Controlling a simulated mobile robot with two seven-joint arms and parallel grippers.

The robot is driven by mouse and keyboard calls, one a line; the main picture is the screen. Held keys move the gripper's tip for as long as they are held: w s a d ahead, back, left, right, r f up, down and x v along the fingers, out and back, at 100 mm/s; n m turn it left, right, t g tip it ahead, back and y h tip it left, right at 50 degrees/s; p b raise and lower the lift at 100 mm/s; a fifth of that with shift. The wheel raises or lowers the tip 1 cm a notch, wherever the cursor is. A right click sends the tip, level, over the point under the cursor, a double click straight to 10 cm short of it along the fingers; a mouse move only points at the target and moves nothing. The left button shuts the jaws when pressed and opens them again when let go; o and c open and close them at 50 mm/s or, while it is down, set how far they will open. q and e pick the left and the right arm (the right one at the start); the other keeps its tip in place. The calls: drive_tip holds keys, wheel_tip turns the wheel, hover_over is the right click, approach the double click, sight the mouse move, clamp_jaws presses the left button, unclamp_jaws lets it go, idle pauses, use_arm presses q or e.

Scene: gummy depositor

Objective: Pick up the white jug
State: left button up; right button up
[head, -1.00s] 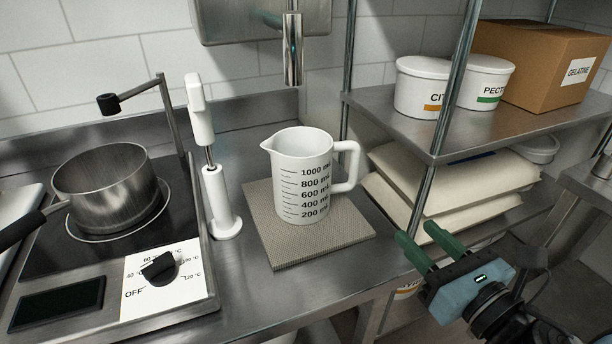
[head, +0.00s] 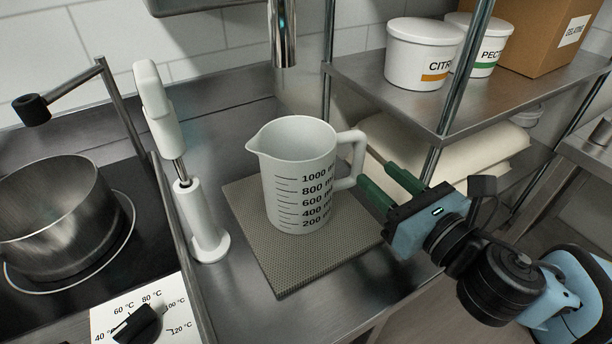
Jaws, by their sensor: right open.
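The white jug (head: 292,180) stands upright on a grey textured mat (head: 283,271) in the head view. Black volume marks run down its front, its spout points left and its handle (head: 357,160) points right. My right gripper (head: 381,183) is open, with its green fingers pointing left toward the handle. The fingertips are close to the handle's lower part. I cannot tell whether they touch it. My left gripper is not in view.
A white hand blender (head: 170,120) stands left of the jug, beside a hotplate with a steel pot (head: 55,215). A metal faucet (head: 283,35) hangs behind the jug. A shelf post (head: 455,95) and shelf with white tubs (head: 420,55) stand at the right.

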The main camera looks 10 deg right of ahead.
sight(364, 154)
drive_tip(key=shift+w+a, duration=0.25)
drive_tip(key=shift+w, duration=0.4)
drive_tip(key=shift+w+r, duration=0.1)
drive_tip(key=shift+w, duration=0.05)
drive_tip(key=x, duration=0.2)
drive_tip(key=r+x, duration=0.1)
drive_tip(key=x, duration=0.1)
drive_tip(key=shift+w, duration=0.2)
drive_tip(key=shift+w+a+f, duration=0.1)
drive_tip(key=shift+w+a, duration=0.05)
drive_tip(key=shift+w, duration=0.2)
clamp_jaws()
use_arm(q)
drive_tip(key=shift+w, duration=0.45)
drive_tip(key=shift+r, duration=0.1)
